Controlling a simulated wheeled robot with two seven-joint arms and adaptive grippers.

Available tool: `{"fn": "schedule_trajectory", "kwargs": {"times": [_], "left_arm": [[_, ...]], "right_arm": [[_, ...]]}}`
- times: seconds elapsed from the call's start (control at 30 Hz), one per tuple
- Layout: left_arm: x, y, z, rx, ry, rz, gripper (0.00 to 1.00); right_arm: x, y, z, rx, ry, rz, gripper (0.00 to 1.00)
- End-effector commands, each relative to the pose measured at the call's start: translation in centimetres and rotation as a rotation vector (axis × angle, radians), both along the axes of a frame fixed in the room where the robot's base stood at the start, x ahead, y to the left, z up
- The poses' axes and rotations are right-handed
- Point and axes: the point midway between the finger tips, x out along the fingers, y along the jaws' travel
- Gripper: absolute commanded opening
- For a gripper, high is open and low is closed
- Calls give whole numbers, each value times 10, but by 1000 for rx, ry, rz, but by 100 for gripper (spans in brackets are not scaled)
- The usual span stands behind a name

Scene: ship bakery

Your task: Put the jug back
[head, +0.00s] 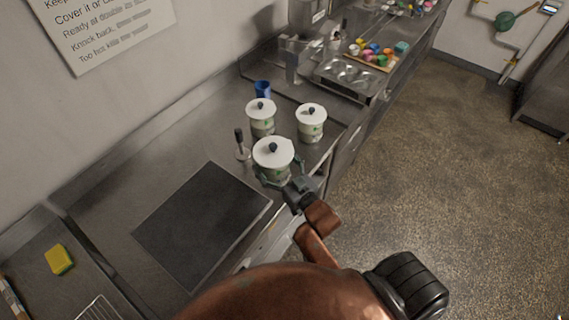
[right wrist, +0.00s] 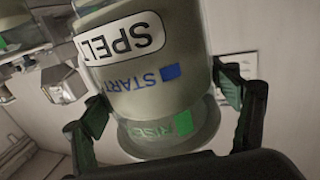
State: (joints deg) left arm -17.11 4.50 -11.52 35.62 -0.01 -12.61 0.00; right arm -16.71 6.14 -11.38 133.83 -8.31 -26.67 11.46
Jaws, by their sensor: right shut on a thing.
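My right gripper (head: 286,184) is shut around a jar (head: 273,158) with a white lid and dark knob, near the counter's front edge. In the right wrist view its fingers (right wrist: 160,118) flank the same jar (right wrist: 150,85), which carries a label "SPEL", blue letters "START" and a green patch. I cannot tell whether its base touches the counter. Two similar lidded jars, one at the back (head: 261,121) and one at the right (head: 311,127), stand beyond it. A small blue vessel (head: 263,89) stands behind them; I cannot tell whether it is the jug. My left gripper is out of view.
A dark-handled tool (head: 241,143) stands left of the held jar. A dark flat slab (head: 203,225) lies on the steel counter (head: 130,185). A yellow sponge (head: 60,260) lies at far left. Open floor lies right.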

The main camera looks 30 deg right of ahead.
Motion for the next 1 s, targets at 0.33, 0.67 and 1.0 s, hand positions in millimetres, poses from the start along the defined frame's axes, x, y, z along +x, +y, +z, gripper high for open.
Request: {"fn": "schedule_trajectory", "kwargs": {"times": [0.33, 0.67, 1.0], "left_arm": [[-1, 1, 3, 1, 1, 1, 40], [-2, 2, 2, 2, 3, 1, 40], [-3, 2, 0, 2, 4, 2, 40]], "right_arm": [[34, -35, -14, -4, -7, 9, 23], [79, -82, -56, -1, -6, 8, 23], [98, -101, -88, 0, -10, 9, 23]]}}
